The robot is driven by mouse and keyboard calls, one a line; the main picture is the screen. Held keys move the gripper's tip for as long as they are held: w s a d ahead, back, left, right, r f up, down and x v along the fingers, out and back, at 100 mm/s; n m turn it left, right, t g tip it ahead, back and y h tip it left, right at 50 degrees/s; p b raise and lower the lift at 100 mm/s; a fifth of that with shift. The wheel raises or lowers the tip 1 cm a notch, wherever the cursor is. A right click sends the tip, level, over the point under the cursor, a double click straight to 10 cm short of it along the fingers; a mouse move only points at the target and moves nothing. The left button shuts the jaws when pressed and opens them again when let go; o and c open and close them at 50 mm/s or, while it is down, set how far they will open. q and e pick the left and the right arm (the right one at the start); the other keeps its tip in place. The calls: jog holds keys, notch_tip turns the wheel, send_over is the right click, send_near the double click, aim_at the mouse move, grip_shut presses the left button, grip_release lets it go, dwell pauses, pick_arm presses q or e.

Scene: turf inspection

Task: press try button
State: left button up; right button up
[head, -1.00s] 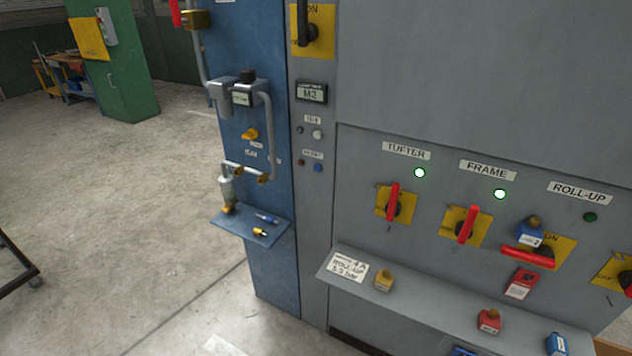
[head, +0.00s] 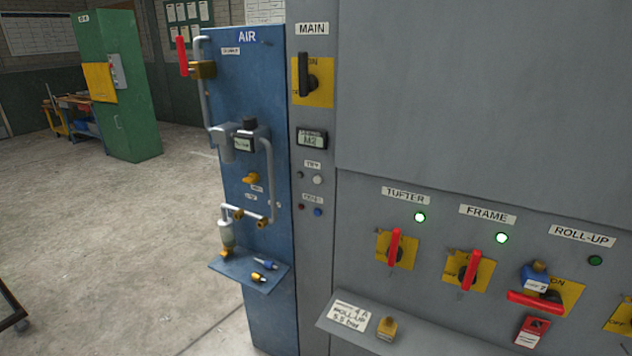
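The try button is a small pale round button (head: 318,180) under the TRY label (head: 312,164) on the narrow grey column of the cabinet. A small dark lamp or button (head: 300,175) sits to its left. Below are a RESET label, partly hard to read, a small red dot (head: 301,207) and a blue button (head: 318,212). A display reading M2 (head: 312,140) is above the TRY label. Neither of my grippers shows in the head view, and nothing touches the button.
The blue AIR panel (head: 262,95) with pipes and a small shelf (head: 232,275) stands left of the column. Red-handled switches (head: 395,248) and a ledge (head: 400,328) are at right. A green cabinet (head: 135,110) stands back left; the floor between is clear.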

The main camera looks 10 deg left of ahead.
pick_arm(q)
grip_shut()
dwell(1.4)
